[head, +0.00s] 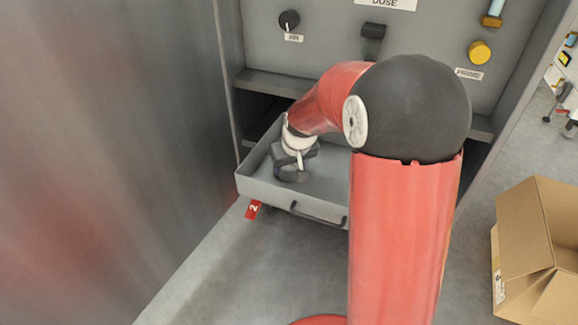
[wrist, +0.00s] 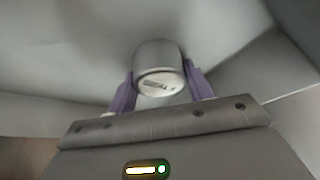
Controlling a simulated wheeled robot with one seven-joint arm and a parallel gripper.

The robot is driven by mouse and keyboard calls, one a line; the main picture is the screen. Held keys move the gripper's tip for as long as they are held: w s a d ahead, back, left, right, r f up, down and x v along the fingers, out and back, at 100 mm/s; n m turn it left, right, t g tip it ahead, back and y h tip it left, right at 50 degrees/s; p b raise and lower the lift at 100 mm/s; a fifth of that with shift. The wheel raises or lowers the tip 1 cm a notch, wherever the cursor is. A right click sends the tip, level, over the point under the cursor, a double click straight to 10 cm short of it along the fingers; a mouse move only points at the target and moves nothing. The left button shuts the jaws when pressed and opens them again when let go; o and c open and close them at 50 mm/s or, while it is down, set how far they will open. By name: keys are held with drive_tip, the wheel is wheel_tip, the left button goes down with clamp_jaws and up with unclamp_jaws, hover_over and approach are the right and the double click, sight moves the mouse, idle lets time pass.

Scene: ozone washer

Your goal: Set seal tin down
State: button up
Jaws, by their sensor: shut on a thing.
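In the wrist view a small round silver-white tin (wrist: 158,60), with dark lettering on its lid, sits between the two purple fingers of my gripper (wrist: 160,85). The gripper is shut on it. In the head view my gripper (head: 292,172) is inside the open grey drawer (head: 262,183), near its left side. The tin is hidden there by the gripper and wrist. I cannot tell whether the tin touches the drawer floor.
The drawer juts from a grey cabinet with a black knob (head: 289,20) and a yellow button (head: 479,52). A red tag marked 2 (head: 253,209) is below the drawer. A metal wall (head: 110,150) stands close on the left. An open cardboard box (head: 538,235) is at right.

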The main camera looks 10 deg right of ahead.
drive_tip(key=shift+f, duration=0.2)
drive_tip(key=o, duration=1)
drive_tip(key=shift+r, duration=0.1)
drive_tip(key=shift+s+r, duration=0.1)
drive_tip(key=shift+r, duration=0.45)
drive_tip(key=a+p+v, duration=0.1)
drive_tip(key=p+v, duration=0.1)
drive_tip(key=v, duration=0.9)
drive_tip(key=shift+m+t+h, duration=0.3)
drive_tip(key=shift+m+t, duration=0.3)
drive_tip(key=shift+m, duration=0.3)
drive_tip(key=s+r, duration=0.1)
drive_tip(key=s, duration=0.7)
drive_tip(key=s+r, duration=0.1)
drive_tip(key=s, duration=0.7)
drive_tip(key=s+r, duration=0.1)
drive_tip(key=s, duration=0.7)
drive_tip(key=shift+d+r, duration=0.3)
drive_tip(key=shift+d, duration=0.1)
